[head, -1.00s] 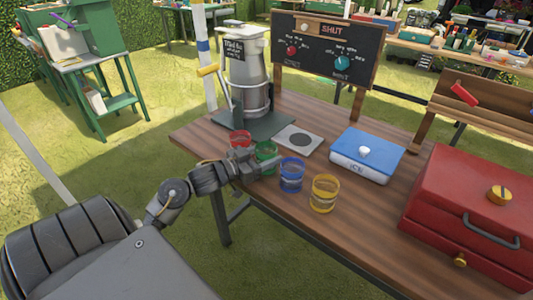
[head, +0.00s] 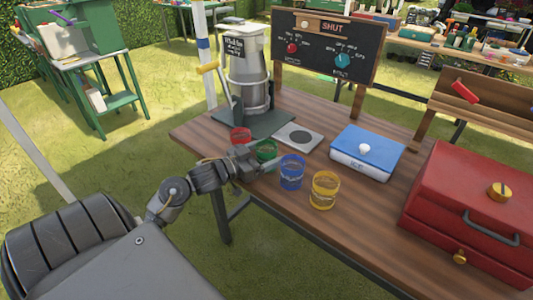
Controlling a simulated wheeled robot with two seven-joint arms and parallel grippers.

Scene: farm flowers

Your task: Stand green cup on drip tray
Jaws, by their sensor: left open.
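The green cup (head: 266,150) stands upright on the wooden table, between the red cup (head: 240,136) and the blue cup (head: 292,170). My left gripper (head: 256,167) is open at the near side of the green cup and partly covers its lower part. I cannot tell whether the fingers touch the cup. The drip tray, seemingly the grey square plate with a dark round centre (head: 298,138), lies flat and empty just behind and right of the green cup. My right gripper is not in view.
A yellow cup (head: 324,190) stands right of the blue one. A metal urn (head: 248,75) stands on a dark base behind the cups.

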